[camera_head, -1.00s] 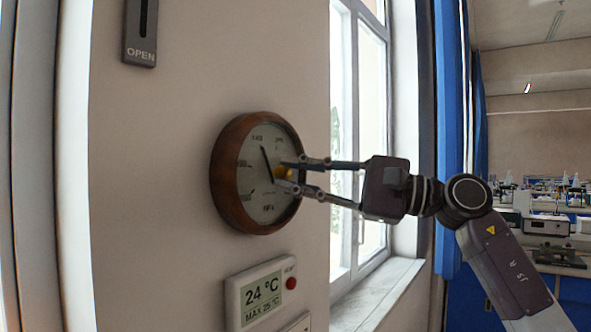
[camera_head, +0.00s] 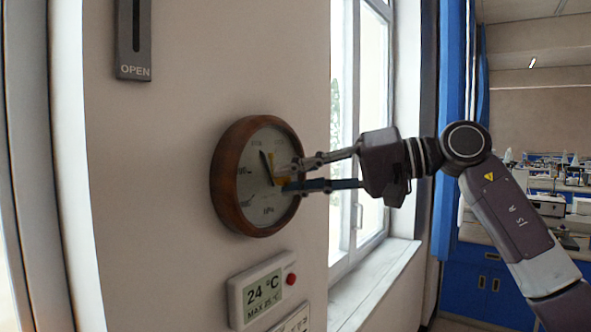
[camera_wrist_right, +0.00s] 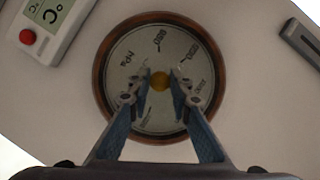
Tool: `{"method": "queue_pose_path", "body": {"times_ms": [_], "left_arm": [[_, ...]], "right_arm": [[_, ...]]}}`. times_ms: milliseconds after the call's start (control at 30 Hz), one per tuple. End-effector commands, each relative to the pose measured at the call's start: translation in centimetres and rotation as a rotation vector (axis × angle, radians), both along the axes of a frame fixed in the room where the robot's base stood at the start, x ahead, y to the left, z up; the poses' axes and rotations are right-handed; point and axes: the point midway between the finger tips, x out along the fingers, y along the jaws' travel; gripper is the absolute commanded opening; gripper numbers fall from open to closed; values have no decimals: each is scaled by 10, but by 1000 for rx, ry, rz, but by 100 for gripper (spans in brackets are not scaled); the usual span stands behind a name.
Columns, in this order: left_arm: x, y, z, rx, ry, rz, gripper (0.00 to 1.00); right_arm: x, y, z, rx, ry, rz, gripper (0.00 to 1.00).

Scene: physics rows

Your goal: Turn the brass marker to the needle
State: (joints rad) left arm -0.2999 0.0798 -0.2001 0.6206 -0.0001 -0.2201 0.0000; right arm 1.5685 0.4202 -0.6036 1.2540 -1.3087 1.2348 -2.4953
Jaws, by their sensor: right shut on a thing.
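A round barometer with a brown wooden rim (camera_head: 228,190) and a pale dial hangs on the wall. Its dark needle (camera_head: 265,162) points up and slightly left. A thin brass marker (camera_head: 273,163) shows just right of the needle, close to it, pointing up. My right gripper (camera_head: 287,175) reaches in from the right and is shut on the brass knob at the dial's centre. In the right wrist view the knob (camera_wrist_right: 160,81) sits between the two fingertips (camera_wrist_right: 160,88). The fingers hide part of the dial there. My left gripper is not in view.
A thermometer display (camera_head: 262,293) with a red button is on the wall below the barometer. A dark slotted plate marked OPEN (camera_head: 133,45) is above left. A window with a sill (camera_head: 375,285) and a blue curtain (camera_head: 450,130) stand to the right.

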Motion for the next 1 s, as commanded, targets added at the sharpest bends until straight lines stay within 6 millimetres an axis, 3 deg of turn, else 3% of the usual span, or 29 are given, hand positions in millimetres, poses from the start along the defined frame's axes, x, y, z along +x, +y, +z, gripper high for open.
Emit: {"method": "queue_pose_path", "body": {"times_ms": [500, 1000], "left_arm": [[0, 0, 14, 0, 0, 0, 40], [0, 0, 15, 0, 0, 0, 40]], "right_arm": [[-1, 0, 1, -188, -258, -1, 0], [-1, 0, 1, -216, -296, 0, 0]]}}
